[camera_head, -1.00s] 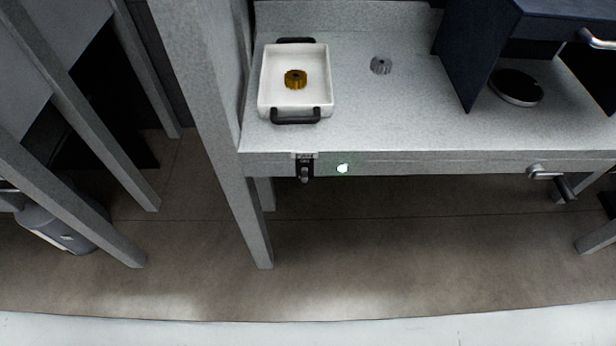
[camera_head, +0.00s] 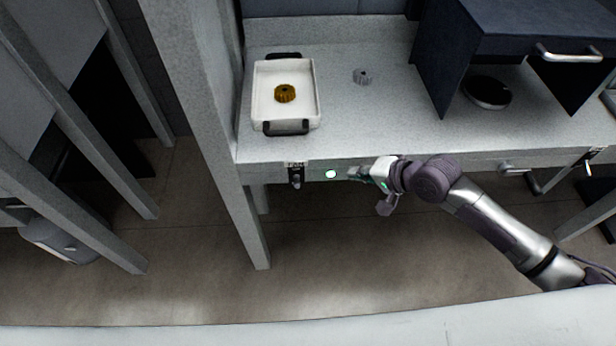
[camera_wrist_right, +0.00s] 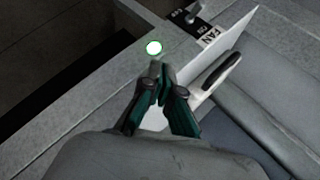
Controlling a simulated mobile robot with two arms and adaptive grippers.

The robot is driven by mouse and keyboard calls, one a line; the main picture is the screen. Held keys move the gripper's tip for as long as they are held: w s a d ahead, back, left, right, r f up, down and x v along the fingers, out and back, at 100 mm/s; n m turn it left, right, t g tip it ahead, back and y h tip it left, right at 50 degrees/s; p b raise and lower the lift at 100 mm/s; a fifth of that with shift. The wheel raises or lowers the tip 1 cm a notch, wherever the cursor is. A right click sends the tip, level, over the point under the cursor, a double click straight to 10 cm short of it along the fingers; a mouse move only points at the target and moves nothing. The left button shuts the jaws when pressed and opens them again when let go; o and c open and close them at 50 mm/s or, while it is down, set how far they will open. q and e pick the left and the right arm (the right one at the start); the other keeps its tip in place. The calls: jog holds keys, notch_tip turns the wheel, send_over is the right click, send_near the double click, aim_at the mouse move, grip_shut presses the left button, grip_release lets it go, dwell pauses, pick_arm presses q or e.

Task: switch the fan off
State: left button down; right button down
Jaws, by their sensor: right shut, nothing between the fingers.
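The fan switch (camera_head: 296,174) is a small black unit with a lever on the front edge of the grey bench, at the left. In the right wrist view its label (camera_wrist_right: 212,38) reads "FAN", and the lever (camera_wrist_right: 193,14) shows at the top. A lit white-green round light (camera_head: 331,174) sits just right of the switch; it also shows in the right wrist view (camera_wrist_right: 153,48). My right gripper (camera_head: 352,173) is just right of the light, in front of the bench edge. Its fingertips (camera_wrist_right: 161,72) are shut and empty, close to the light. My left gripper is not in view.
On the bench (camera_head: 390,125) stand a white tray (camera_head: 262,110) with a brass gear (camera_head: 285,93), a grey gear (camera_head: 361,76) and a dark blue housing (camera_head: 480,35) over a round dark disc (camera_head: 487,92). A bench leg (camera_head: 247,225) stands left. Floor below is clear.

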jog(key=shift+g+y, duration=0.4)
jog(key=shift+y, duration=0.1)
jog(key=r, duration=0.1)
jog(key=s+a+r, duration=0.2)
jog(key=r, duration=0.1)
jog(key=shift+s, duration=0.15)
jog(key=p, duration=0.2)
send_near(297, 182)
jog(key=shift+w+d+x, duration=0.25)
jog(key=shift+d+x, duration=0.15)
jog(key=shift+x, duration=2.9)
jog(key=shift+f, duration=0.2)
